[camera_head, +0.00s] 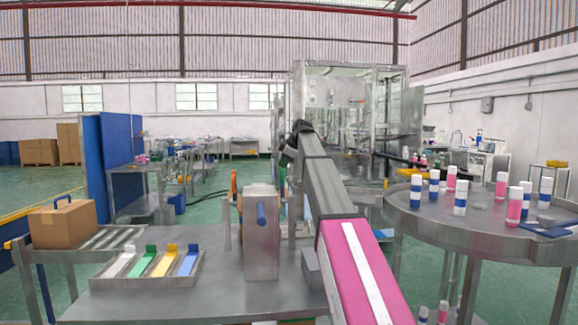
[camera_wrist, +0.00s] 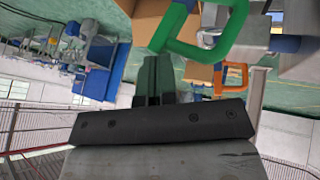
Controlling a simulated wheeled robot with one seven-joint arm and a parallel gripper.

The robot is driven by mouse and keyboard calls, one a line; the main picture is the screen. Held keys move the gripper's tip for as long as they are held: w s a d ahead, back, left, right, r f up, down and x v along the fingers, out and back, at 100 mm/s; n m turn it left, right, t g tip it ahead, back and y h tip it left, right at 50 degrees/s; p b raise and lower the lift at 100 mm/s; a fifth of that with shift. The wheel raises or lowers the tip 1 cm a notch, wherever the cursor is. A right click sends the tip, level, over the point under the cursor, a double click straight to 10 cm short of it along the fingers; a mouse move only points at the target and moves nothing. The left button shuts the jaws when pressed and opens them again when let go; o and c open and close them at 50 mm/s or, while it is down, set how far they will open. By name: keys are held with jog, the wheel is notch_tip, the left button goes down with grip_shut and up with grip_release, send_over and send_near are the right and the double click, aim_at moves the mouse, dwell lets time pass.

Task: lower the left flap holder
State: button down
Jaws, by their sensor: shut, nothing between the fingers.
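My gripper (camera_wrist: 160,62) shows in the wrist view with its dark fingers together and nothing held. In the head view, the dark end of my arm (camera_head: 290,148) is small, beyond the grey metal post. A green loop handle (camera_wrist: 215,50) is just past the fingertips in the wrist view. It overlaps them in the picture, and I cannot tell whether they touch. An orange loop handle (camera_wrist: 232,92) is farther off to the right. An orange handle (camera_head: 233,188) also shows in the head view. I cannot tell which handle belongs to the left flap holder.
Brown cardboard (camera_wrist: 145,15) is behind the green handle. A tray (camera_head: 150,278) with coloured pieces and a carton (camera_head: 63,225) are left. A round table (camera_head: 470,232) with cans is right.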

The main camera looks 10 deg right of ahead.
jog(key=w+f+g, duration=0.1)
jog(key=w+f, duration=0.2)
jog(key=w, duration=0.1)
jog(key=w+f+g, duration=0.1)
jog(key=w+f, duration=0.3)
jog(key=w, duration=0.1)
jog(key=w+f+g, duration=0.1)
jog(key=w+f, duration=0.3)
jog(key=shift+w+f+m, duration=0.25)
jog(key=shift+m, duration=0.05)
jog(key=shift+w+f+g, duration=0.1)
jog(key=shift+f+g, duration=0.6)
jog(key=shift+f, duration=0.45)
